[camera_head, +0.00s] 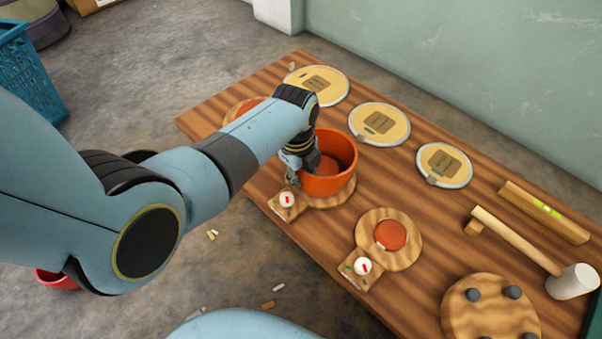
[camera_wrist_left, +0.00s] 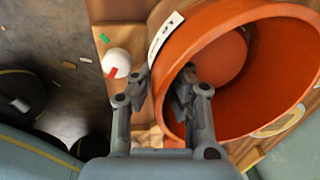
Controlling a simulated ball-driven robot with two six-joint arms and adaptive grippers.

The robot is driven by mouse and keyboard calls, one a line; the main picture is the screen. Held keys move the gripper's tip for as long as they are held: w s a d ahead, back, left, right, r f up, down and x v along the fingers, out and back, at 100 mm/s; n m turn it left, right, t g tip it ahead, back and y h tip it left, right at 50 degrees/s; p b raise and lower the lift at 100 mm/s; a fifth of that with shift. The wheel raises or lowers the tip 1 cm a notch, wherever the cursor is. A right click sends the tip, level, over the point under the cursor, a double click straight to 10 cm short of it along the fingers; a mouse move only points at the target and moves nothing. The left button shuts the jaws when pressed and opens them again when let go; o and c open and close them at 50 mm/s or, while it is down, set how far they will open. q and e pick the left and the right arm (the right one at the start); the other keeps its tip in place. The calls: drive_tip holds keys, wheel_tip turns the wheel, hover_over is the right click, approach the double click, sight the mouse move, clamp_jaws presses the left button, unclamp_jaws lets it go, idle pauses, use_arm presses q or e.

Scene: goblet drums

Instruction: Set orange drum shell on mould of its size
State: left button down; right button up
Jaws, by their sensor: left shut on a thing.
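The orange drum shell (camera_head: 338,182) is an open round ring over the middle wooden mould (camera_head: 345,200). An orange round top shows inside it; I cannot tell whether the shell rests on the mould or hovers just above it. My left gripper (camera_head: 294,178) is shut on the shell's near left wall. In the left wrist view one finger of the gripper (camera_wrist_left: 163,88) is outside the shell (camera_wrist_left: 205,45) and one inside, beside a white label. A smaller mould (camera_head: 391,235) with an orange top stands bare to the right. Another mould (camera_head: 237,112) is mostly behind my arm.
Several round cream discs (camera_head: 380,124) lie along the table's back side. A mallet (camera_head: 520,245), a wooden level (camera_head: 545,212) and a round board with dark knobs (camera_head: 490,310) are at the right. White balls with red marks (camera_head: 287,200) sit on blocks before the moulds.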

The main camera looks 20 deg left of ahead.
use_arm(q)
drive_tip(key=c, duration=1.3)
unclamp_jaws()
drive_tip(key=shift+c, duration=0.2)
wheel_tip(320, 180, up, 12)
drive_tip(key=s, duration=0.1)
drive_tip(key=shift+a, duration=0.2)
